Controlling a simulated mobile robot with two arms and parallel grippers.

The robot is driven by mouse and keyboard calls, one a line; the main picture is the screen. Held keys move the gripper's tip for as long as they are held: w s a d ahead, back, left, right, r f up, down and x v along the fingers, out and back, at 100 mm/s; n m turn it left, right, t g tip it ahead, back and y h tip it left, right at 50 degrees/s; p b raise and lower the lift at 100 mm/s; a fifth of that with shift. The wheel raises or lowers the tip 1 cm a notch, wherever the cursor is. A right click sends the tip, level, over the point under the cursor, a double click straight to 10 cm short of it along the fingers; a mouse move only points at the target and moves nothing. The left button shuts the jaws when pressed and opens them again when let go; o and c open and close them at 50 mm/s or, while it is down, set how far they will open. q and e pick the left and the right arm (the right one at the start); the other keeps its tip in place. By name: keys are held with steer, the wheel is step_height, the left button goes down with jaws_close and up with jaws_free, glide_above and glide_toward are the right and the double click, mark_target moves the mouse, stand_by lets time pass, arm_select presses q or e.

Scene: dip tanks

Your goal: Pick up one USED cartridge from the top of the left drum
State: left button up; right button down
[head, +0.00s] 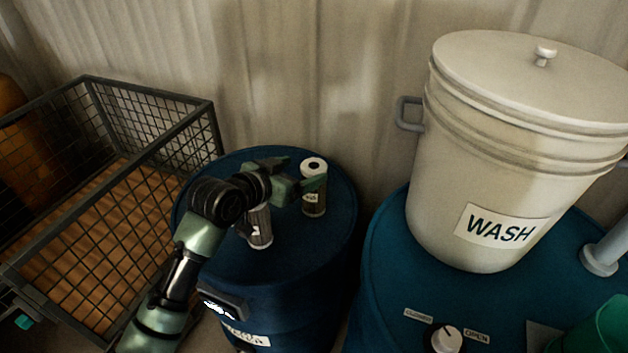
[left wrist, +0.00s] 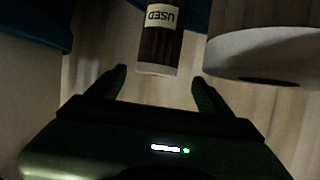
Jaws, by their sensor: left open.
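The left drum (head: 292,257) is blue, and two cartridges stand upright on its top. The far cartridge (head: 314,201) has a white cap with a dark hole and a pale label. It also shows in the left wrist view (left wrist: 159,46), upside down, with the label reading USED. The near cartridge (head: 260,228) stands beside my wrist, partly hidden by it; its white top looms at the right of the wrist view (left wrist: 262,52). My left gripper (head: 304,174) is open at the far cartridge, whose end shows between the fingertips (left wrist: 159,82). Contact cannot be told.
A wire mesh crate (head: 150,100) stands left of the drum. At the right, a lidded white WASH bucket (head: 470,150) stands on another blue drum (head: 385,270) with a knob (head: 446,338). A corrugated wall (head: 320,70) closes off the back.

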mark_target(314, 171)
arm_select(q)
steer(key=shift+w+d+f+p, duration=0.35)
steer(key=shift+d+f, duration=0.05)
steer(key=shift+d, duration=0.3)
steer(key=x, duration=0.3)
steer(key=shift+w+f+p, duration=0.1)
steer(key=shift+f+p, duration=0.25)
steer(key=shift+f, duration=0.1)
steer(key=shift+w+d+f, duration=0.15)
steer(key=shift+w, duration=0.1)
steer(key=c, duration=1.5)
jaws_close()
arm_select(e)
steer(key=shift+s+a+r, duration=0.2)
steer(key=shift+s+r, duration=0.6)
steer(key=shift+s, duration=0.25)
